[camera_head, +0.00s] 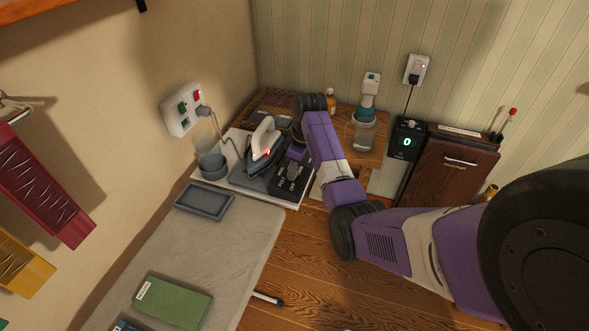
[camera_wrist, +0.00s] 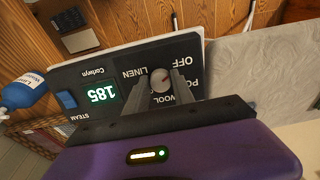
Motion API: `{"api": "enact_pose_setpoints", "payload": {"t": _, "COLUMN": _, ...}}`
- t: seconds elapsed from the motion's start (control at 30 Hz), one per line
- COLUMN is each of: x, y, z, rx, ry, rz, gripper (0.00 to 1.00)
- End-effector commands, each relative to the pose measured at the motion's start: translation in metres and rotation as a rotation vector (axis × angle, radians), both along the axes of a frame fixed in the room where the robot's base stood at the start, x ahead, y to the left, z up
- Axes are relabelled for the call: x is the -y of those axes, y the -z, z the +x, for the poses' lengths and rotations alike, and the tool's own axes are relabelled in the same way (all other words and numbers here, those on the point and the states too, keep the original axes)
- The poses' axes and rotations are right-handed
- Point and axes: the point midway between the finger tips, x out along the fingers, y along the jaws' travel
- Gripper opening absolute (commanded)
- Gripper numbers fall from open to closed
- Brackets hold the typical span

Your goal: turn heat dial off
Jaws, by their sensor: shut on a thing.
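The heat dial (camera_wrist: 162,80) is a round grey knob with a small reddish mark on a dark control panel (camera_wrist: 80,75). The labels OFF, LINEN and WOOL stand around it in the wrist view. My gripper (camera_wrist: 161,82) is shut on the dial, one finger on each side. In the head view, my gripper (camera_head: 295,163) reaches down to the panel (camera_head: 287,186) beside the iron (camera_head: 263,148). The contact there is small and partly hidden by my arm. The panel's green display (camera_wrist: 101,95) seems to read 185. A small red light glows on the iron.
A grey cup (camera_head: 213,166) and tray (camera_head: 204,201) stand left of the iron. A glass jar (camera_head: 362,132), a black unit showing 0 (camera_head: 406,141) and a wooden cabinet (camera_head: 450,170) stand right.

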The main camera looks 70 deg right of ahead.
Motion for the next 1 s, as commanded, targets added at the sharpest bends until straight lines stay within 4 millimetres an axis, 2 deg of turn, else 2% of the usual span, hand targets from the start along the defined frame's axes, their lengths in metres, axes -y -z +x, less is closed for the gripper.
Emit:
{"api": "enact_pose_setpoints", "payload": {"t": 0.27, "x": 0.0, "y": 0.0, "z": 0.0, "rx": 0.0, "ry": 0.001, "rz": 0.0, "gripper": 0.0}}
{"api": "enact_pose_setpoints", "payload": {"t": 0.3, "x": 0.0, "y": 0.0, "z": 0.0, "rx": 0.0, "ry": 0.002, "rz": 0.0, "gripper": 0.37}}
{"api": "enact_pose_setpoints", "payload": {"t": 0.37, "x": 0.0, "y": 0.0, "z": 0.0, "rx": 0.0, "ry": 0.002, "rz": 0.0, "gripper": 0.49}}
{"api": "enact_pose_setpoints", "payload": {"t": 0.77, "x": 0.001, "y": -0.005, "z": -0.001, "rx": 0.001, "ry": 0.002, "rz": -0.001, "gripper": 0.5}}
{"api": "enact_pose_setpoints", "payload": {"t": 1.0, "x": 0.002, "y": -0.04, "z": -0.006, "rx": 0.004, "ry": 0.003, "rz": -0.004, "gripper": 0.5}}
